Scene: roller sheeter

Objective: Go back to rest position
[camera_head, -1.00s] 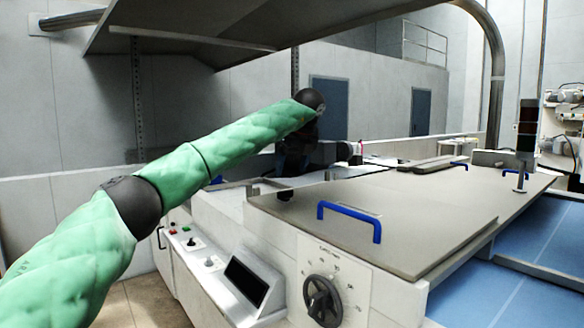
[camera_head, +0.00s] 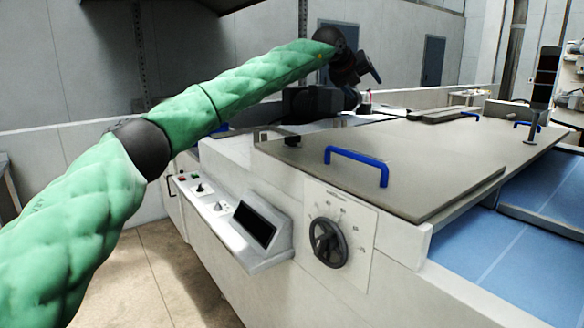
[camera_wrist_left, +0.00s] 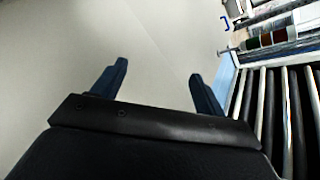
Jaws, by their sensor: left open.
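My left arm, in a green quilted sleeve, reaches from the lower left over the near end of the machine in the head view. My left gripper (camera_head: 371,68) is at its far end, dark and small, raised above the machine. In the left wrist view the two dark blue fingers (camera_wrist_left: 158,84) stand wide apart with nothing between them. The roller sheeter (camera_head: 390,165) has a flat grey cover with a blue handle (camera_head: 357,163). My right gripper is not in view.
A control panel (camera_head: 228,212) with a dark screen and a black dial (camera_head: 328,243) are on the machine's near side. Blue belts (camera_head: 500,265) lie at the right. Dark rollers (camera_wrist_left: 282,110) show in the wrist view. The floor at the lower left is clear.

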